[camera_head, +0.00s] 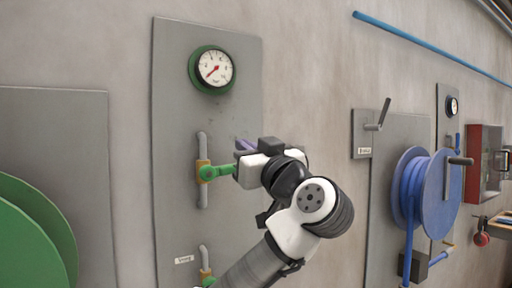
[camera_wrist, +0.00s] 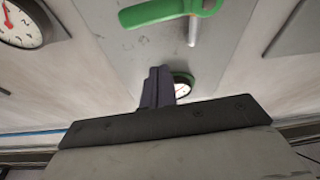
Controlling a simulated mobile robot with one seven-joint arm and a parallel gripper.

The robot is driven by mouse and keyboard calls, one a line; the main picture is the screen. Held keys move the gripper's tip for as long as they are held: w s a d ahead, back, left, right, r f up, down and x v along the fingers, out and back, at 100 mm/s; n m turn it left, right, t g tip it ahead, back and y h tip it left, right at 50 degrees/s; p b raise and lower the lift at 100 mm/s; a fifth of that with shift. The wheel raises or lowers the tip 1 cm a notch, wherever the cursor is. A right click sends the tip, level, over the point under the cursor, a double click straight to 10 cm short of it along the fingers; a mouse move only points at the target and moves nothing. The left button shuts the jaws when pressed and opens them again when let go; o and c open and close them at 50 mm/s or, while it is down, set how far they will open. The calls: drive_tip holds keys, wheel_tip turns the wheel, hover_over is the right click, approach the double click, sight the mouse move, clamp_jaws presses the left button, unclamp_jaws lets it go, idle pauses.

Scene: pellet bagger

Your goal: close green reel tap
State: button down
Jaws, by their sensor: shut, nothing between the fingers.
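On the grey panel, a green-handled tap (camera_head: 203,172) sits on a vertical grey pipe with a brass body. Its green lever (camera_head: 220,171) points right, across the pipe. The lever also shows at the top of the wrist view (camera_wrist: 165,11). My gripper (camera_head: 243,144) is just above and right of the lever in the head view, its purple fingers shut and empty. In the wrist view the shut fingers (camera_wrist: 156,87) appear apart from the lever. The lever's right end is close to my gripper; contact is unclear. A second green tap (camera_head: 207,279) is partly cut off below.
A green-rimmed gauge (camera_head: 211,70) is above the tap. A small label (camera_head: 184,259), unreadable, is beside the lower tap. A large green reel (camera_head: 30,240) is at left. A blue reel (camera_head: 438,190) and a grey lever (camera_head: 380,115) are at right. Wall between is bare.

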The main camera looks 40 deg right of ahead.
sight(226, 170)
drive_tip(key=shift+w+d+f+p, duration=0.25)
drive_tip(key=shift+w+f+p, duration=0.4)
drive_tip(key=shift+w+f, duration=0.15)
drive_tip(key=shift+w+d+f+p, duration=0.25)
drive_tip(key=shift+w+f+p, duration=0.4)
drive_tip(key=shift+w, duration=0.25)
drive_tip(key=shift+f, duration=0.1)
drive_tip(key=f+b, duration=0.1)
drive_tip(key=b, duration=0.2)
drive_tip(key=shift+s+d+f+b, duration=0.1)
drive_tip(key=shift+f+b, duration=0.15)
drive_tip(key=shift+b, duration=0.15)
